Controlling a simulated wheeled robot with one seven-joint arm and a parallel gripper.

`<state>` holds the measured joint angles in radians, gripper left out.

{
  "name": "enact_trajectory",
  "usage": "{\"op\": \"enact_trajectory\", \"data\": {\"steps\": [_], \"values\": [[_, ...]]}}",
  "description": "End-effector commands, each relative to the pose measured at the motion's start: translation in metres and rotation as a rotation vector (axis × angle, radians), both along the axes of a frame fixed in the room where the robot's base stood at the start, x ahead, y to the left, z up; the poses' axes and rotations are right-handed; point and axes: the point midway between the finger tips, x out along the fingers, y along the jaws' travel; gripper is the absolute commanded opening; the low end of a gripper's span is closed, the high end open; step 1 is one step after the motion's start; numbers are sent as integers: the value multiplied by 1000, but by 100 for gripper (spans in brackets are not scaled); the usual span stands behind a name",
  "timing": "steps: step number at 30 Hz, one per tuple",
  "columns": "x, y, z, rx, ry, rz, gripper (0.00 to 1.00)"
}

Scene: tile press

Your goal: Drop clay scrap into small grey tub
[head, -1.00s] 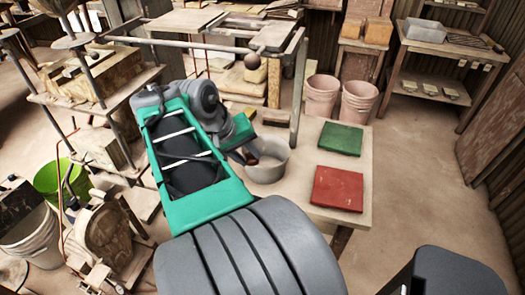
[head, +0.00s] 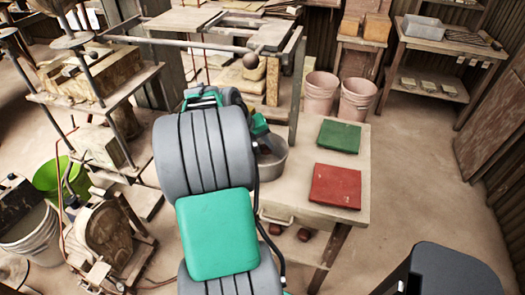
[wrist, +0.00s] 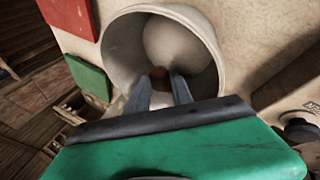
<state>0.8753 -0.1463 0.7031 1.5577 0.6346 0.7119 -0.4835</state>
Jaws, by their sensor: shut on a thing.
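The small grey tub (head: 275,169) stands on the light worktable, left of the green and red pads. In the wrist view the tub (wrist: 118,52) opens right ahead of my fingers. My gripper (wrist: 161,84) is shut on a small brown clay scrap (wrist: 159,72) and holds it at the tub's mouth, over the opening. Whether the scrap touches the tub's inside I cannot tell. In the head view my arm hides most of my gripper (head: 264,145) and part of the tub's left side.
A green pad (head: 339,137) and a red pad (head: 335,186) lie on the worktable (head: 300,150) right of the tub. A metal frame (head: 298,85) rises behind it. Two pink buckets (head: 357,100) stand beyond. Reddish lumps (head: 304,234) show beneath the tabletop.

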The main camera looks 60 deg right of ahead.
Motion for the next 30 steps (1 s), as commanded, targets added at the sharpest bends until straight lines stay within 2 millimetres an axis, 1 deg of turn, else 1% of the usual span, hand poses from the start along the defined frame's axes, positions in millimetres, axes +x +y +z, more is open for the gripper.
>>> {"op": "enact_trajectory", "data": {"steps": [1, 4, 11, 22, 25, 26, 28, 30], "values": [[-2, 2, -10, 7, 4, 0, 0], [-1, 2, -22, 4, 2, 0, 0], [-1, 2, -24, 2, 1, 0, 0], [-1, 2, -36, 2, 1, 0, 0], [-1, 2, -35, 2, 1, 0, 0], [-1, 2, -35, 2, 1, 0, 30], [-1, 2, -35, 2, 1, 0, 35], [-1, 2, -35, 2, 1, 0, 36]]}}
